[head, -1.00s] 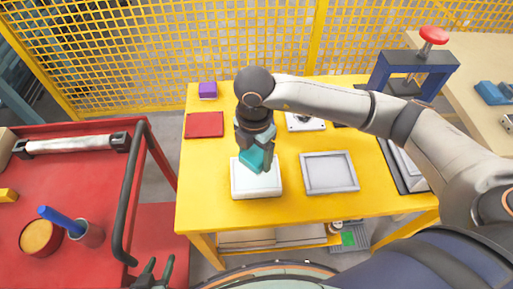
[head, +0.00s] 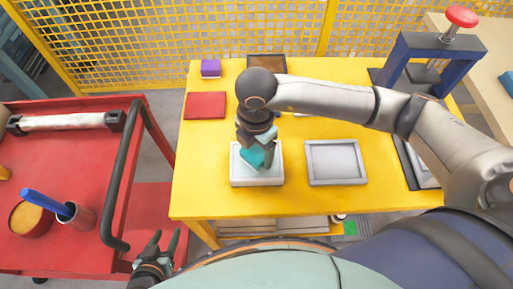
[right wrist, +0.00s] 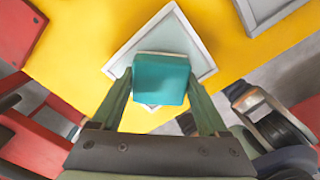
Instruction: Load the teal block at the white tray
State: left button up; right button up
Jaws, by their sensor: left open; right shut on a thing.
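The teal block (head: 254,159) is held between the fingers of my right gripper (head: 258,152), which points down over the white tray (head: 238,181). In the right wrist view the block (right wrist: 160,78) sits between both fingertips, with the tray (right wrist: 192,38) behind it, turned like a diamond. The block covers part of the tray floor. I cannot tell whether its underside touches the tray. My left gripper (head: 165,241) is open and empty at the lower left, in front of the table and away from the tray.
A grey tray (head: 309,176) lies right of the white one on the yellow table (head: 205,150). A red plate (head: 205,105) and a purple block (head: 211,68) are behind to the left. A blue press (head: 389,65) stands back right. A red cart (head: 75,160) is at left.

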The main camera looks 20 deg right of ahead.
aim_at(256, 151)
jog(key=shift+f+b, duration=0.45)
jog(key=shift+f, duration=0.15)
dwell(1.6)
jog(key=shift+r, duration=0.1)
jog(key=shift+r+p, duration=2.75)
jog(key=shift+r, duration=0.8)
jog(key=shift+f, duration=0.1)
